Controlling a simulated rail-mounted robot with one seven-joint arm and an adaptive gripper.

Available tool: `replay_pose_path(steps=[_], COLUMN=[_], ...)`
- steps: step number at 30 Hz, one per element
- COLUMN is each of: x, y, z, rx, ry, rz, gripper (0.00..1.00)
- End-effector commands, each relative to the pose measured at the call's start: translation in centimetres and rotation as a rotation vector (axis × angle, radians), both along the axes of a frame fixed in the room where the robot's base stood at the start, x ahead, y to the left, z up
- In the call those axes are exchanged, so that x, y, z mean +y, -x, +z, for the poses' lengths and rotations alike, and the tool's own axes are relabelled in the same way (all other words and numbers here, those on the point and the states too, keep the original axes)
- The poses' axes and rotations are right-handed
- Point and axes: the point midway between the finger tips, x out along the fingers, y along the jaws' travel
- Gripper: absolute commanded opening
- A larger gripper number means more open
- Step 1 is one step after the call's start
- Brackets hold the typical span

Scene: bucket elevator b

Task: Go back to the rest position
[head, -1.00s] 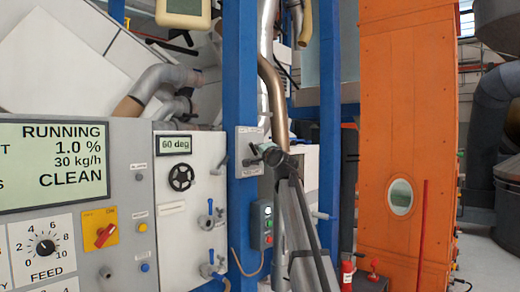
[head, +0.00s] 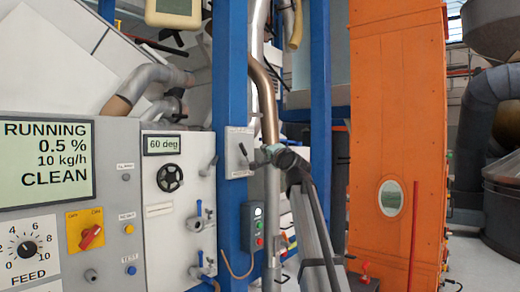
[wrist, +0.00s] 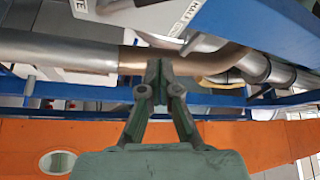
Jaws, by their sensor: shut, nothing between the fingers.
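My gripper (head: 268,155) is in the middle of the head view, at the end of my arm reaching up from the bottom. It appears in front of the vertical metal pipe and just right of a small lever plate (head: 238,153) on the blue post. In the wrist view my gripper (wrist: 159,68) has its two green fingers together, with nothing between them. Their tips overlap the brown section of the pipe (wrist: 131,60); I cannot tell whether they touch it.
At left, the control panel (head: 105,210) reads RUNNING, 0.5 %, 10 kg/h, CLEAN. Beside it are a handwheel (head: 170,178) under a 60 deg display (head: 164,145), a blue post (head: 231,70) and a button box (head: 253,228). A tall orange elevator casing (head: 395,100) stands at right.

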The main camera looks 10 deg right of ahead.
Motion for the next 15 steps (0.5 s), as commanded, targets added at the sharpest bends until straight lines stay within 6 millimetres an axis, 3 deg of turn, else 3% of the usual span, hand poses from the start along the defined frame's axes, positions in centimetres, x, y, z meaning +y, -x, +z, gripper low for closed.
replay_pose_path(steps=[4, 15], x=[-0.26, -0.30], y=[1.21, 1.25], z=[-0.35, -0.29], rx=[-0.001, -0.001], ry=[0.000, 0.000], rz=[-0.001, -0.001], gripper=[0.00, 0.00])
